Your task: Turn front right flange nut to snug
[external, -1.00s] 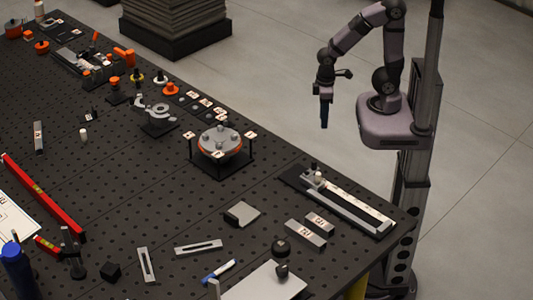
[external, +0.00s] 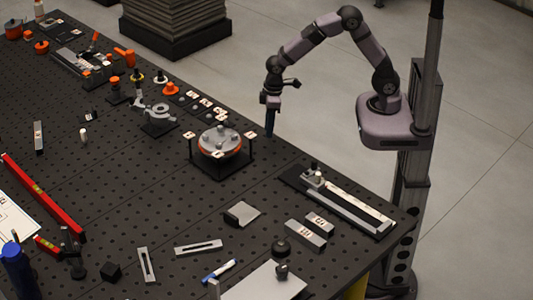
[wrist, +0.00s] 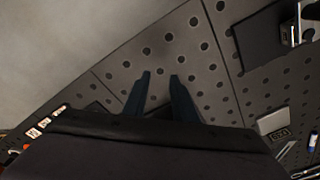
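The round grey flange (external: 220,139) with an orange rim sits on a black stand (external: 222,169) near the table's far edge. Several small nuts show on its top, too small to tell apart; white label cards stand around it. The flange does not clearly show there; my gripper's body covers the lower middle.
A long rail fixture (external: 345,202) lies right of the flange, with grey labelled blocks (external: 306,234) in front. A grey clamp-like part (external: 158,113) and several labelled pieces stand to the left. Table between flange and rail is clear.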

